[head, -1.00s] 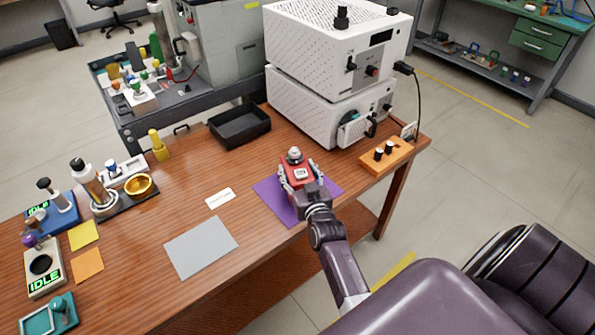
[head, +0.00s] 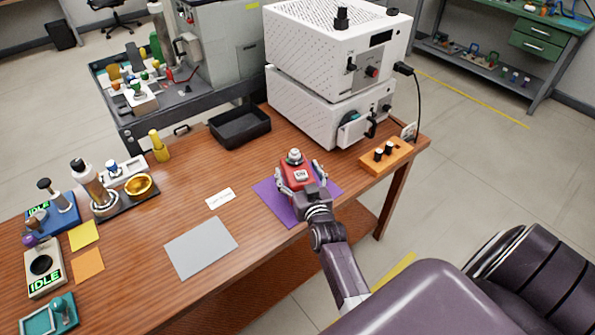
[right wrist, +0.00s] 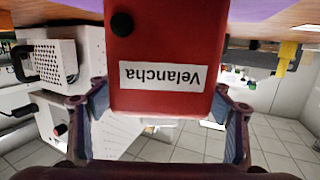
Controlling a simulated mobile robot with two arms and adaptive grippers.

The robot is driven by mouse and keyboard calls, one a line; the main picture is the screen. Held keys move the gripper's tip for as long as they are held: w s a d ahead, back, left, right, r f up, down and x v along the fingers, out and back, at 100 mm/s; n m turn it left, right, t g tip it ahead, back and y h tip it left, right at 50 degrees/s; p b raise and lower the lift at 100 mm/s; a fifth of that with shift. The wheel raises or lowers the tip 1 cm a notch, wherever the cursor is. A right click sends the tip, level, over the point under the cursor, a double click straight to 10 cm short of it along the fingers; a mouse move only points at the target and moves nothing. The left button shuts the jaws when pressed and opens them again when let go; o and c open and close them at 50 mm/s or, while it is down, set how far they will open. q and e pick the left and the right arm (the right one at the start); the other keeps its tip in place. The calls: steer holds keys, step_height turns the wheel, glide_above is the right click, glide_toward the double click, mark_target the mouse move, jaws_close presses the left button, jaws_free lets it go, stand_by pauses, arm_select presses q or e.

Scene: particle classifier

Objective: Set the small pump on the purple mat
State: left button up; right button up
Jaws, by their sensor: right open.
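The small pump (head: 296,176), a red box with a pale label and a silver top, stands upright over the purple mat (head: 270,193). It appears to rest on the mat, but its underside is hidden. In the right wrist view the pump (right wrist: 165,40) shows upside down with a "Velancha" label, the mat (right wrist: 262,9) above it. My right gripper (head: 300,171) is open, its fingers beside the pump with gaps visible in the right wrist view (right wrist: 160,104). My left gripper is not in view.
A black tray (head: 240,127) and stacked white instruments (head: 320,110) stand behind the mat. An orange block with black knobs (head: 386,156) is at the right. A grey mat (head: 201,247) and white card (head: 219,198) lie left. Bare table separates these.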

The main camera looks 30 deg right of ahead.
steer(key=p+v, duration=0.6)
steer(key=v, duration=0.4)
steer(key=shift+s+a+r, duration=0.1)
steer(key=shift+s+r, duration=0.05)
steer(key=shift+s, duration=0.05)
steer(key=shift+s+a, duration=0.25)
steer(key=shift+s, duration=0.45)
stand_by(0.8)
